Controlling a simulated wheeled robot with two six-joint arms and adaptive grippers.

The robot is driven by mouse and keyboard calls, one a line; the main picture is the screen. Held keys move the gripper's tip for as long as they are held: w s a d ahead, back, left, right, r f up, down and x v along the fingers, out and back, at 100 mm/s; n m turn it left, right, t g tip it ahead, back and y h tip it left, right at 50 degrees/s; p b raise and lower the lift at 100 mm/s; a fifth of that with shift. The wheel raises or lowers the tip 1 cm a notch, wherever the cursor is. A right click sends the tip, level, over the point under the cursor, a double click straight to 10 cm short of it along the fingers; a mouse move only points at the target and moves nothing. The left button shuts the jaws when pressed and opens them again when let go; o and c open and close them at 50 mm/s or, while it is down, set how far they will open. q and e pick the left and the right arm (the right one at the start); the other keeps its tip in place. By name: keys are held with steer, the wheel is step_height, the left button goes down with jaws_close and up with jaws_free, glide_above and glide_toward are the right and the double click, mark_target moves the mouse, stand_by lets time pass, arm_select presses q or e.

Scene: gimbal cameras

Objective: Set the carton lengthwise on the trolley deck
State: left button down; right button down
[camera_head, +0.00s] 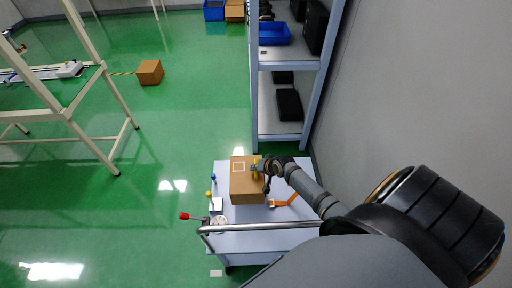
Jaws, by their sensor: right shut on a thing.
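The brown carton (246,188) is over the pale trolley deck (298,176), with its longer side running from near to far in the picture. A pale square outline is on its top. I cannot tell if its base touches the deck. My right gripper (256,168) reaches in from the right and is shut on the carton at its upper right part. The fingertips are small and partly hidden. My left gripper is out of view.
An orange item (284,201) lies on the deck right of the carton. Small items and a red-knobbed part (186,216) are at the deck's left. The trolley's metal handle (262,226) crosses the near side. A shelf rack (285,95) stands behind; green floor lies left.

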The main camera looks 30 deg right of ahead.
steer(key=shift+w+f+b, duration=0.15)
steer(key=shift+f+b, duration=2.2)
steer(key=shift+f, duration=1)
steer(key=shift+f+b, duration=0.3)
steer(key=shift+f, duration=0.1)
steer(key=c, duration=1.3)
jaws_free()
steer(key=shift+s+f, duration=0.1)
steer(key=shift+s, duration=0.1)
steer(key=v, duration=1.2)
steer(key=shift+w, duration=0.1)
steer(key=shift+r, duration=0.2)
